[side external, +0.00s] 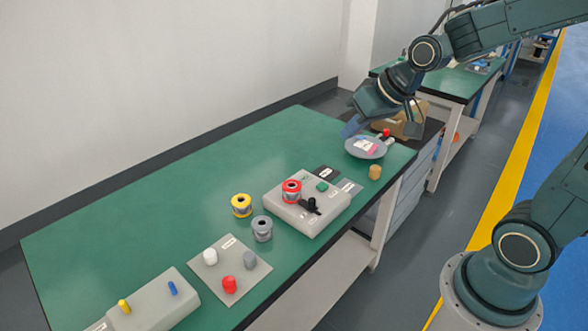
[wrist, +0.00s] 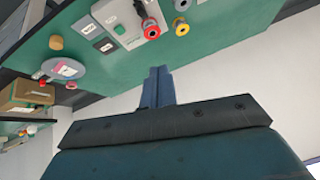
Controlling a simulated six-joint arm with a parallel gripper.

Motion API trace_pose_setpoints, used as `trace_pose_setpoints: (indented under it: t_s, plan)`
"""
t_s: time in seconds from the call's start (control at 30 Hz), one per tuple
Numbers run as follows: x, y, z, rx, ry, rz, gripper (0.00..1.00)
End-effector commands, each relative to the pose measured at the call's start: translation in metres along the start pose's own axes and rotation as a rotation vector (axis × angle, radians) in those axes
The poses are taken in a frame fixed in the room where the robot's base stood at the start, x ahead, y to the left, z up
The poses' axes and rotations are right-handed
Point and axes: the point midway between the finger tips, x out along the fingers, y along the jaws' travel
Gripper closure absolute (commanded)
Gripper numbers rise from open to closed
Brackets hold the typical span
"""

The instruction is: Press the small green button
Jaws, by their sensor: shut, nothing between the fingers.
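The small green button (side external: 322,187) sits on top of a light grey control box (side external: 325,217), near its back edge. A red round knob (side external: 291,187) and a black lever (side external: 311,205) are on the same box. In the wrist view the green button (wrist: 120,29) shows at the top, left of the red knob (wrist: 152,30). My gripper (side external: 350,129) is shut and empty, above the far right end of the green table, beyond the box and well apart from the button. Its shut fingers also show in the wrist view (wrist: 158,74).
A grey round dish (side external: 352,150) with a label lies below my gripper, beside a wooden cylinder (side external: 375,172). Yellow (side external: 242,205) and grey (side external: 262,228) spools stand left of the box. A plate with pegs (side external: 212,272) is nearer. The table's back left is clear.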

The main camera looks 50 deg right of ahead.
Motion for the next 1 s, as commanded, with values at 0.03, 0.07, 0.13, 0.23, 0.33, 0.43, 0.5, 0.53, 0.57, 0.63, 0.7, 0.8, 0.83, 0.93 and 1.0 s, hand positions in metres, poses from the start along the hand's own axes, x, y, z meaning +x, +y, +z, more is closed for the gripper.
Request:
trace_pose_setpoints:
  t_s: [0.03, 0.07, 0.13, 0.23, 0.33, 0.43, 0.5, 0.53, 0.57, 0.63, 0.7, 0.8, 0.83, 0.93, 1.0]
  plan:
    - [0.009, 0.004, -0.004, 0.019, 0.0, -0.003, 1.0]
    - [0.014, 0.005, -0.006, 0.028, 0.004, -0.006, 1.0]
    - [0.025, 0.009, -0.012, 0.05, 0.012, -0.014, 1.0]
    - [0.04, 0.015, -0.019, 0.084, 0.024, -0.024, 1.0]
    - [0.056, 0.022, -0.025, 0.121, 0.038, -0.035, 1.0]
    - [0.072, 0.03, -0.03, 0.158, 0.052, -0.046, 1.0]
    - [0.083, 0.036, -0.033, 0.185, 0.061, -0.052, 1.0]
    - [0.088, 0.039, -0.035, 0.197, 0.066, -0.055, 1.0]
    - [0.093, 0.042, -0.035, 0.21, 0.069, -0.058, 1.0]
    - [0.104, 0.048, -0.038, 0.239, 0.08, -0.065, 1.0]
    - [0.115, 0.055, -0.04, 0.27, 0.092, -0.07, 1.0]
    - [0.131, 0.065, -0.042, 0.313, 0.108, -0.079, 1.0]
    - [0.136, 0.068, -0.042, 0.327, 0.113, -0.081, 1.0]
    - [0.15, 0.078, -0.043, 0.372, 0.131, -0.089, 1.0]
    - [0.16, 0.086, -0.043, 0.402, 0.142, -0.092, 1.0]
